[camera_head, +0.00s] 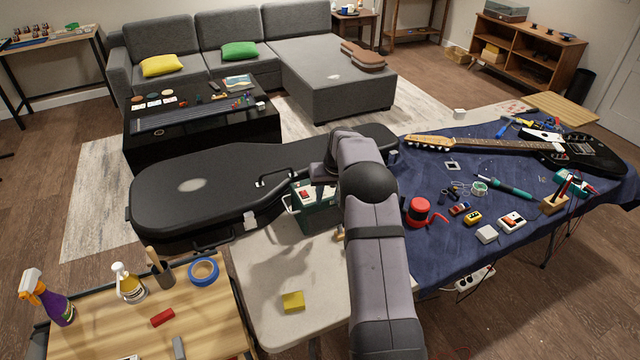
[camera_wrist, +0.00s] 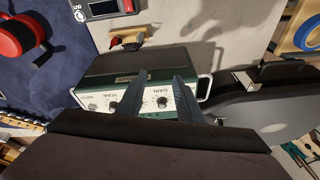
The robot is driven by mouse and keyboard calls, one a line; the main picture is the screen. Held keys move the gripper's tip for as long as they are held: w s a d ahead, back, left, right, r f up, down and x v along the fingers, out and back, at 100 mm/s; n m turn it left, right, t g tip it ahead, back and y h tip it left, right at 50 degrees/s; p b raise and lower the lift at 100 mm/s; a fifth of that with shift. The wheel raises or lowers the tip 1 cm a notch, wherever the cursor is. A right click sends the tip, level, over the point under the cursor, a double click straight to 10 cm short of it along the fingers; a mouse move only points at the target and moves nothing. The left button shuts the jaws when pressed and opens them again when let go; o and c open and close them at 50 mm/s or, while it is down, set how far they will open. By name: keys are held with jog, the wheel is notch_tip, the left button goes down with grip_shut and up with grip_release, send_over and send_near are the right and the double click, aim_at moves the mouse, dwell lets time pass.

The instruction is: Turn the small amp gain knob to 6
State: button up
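The small amp (camera_head: 316,222) is a dark green box with a handle, partly hidden by my arm in the head view. In the wrist view its pale control panel (camera_wrist: 112,97) appears upside down, with labels including TONE and GAIN. The black gain knob (camera_wrist: 162,102) shows between my two fingers; its exact setting is too small to read. My gripper (camera_wrist: 158,80) is open, with one dark finger on each side of the gain knob in this view. I cannot tell whether either finger touches it. In the head view my gripper (camera_head: 325,190) is at the amp, mostly hidden.
The black guitar case (camera_head: 190,185) lies close beside the amp. A blue-covered bench (camera_head: 445,240) at the right holds an electric guitar (camera_head: 575,152), a red spool (camera_head: 419,210) and small tools. A yellow block (camera_head: 292,301) lies on the pale tabletop, which has free room around it.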

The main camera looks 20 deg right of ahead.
jog(key=w+r+n+t, duration=0.1)
jog(key=w+r+n, duration=0.2)
jog(key=r, duration=0.3)
jog(key=shift+w+d+r, duration=0.15)
jog(key=shift+w+r, duration=0.05)
jog(key=shift+w, duration=0.2)
jog(key=shift+f, duration=0.1)
jog(key=shift+p+x, duration=1.55)
jog(key=shift+x, duration=1.95)
jog(key=shift+w, duration=0.1)
grip_shut()
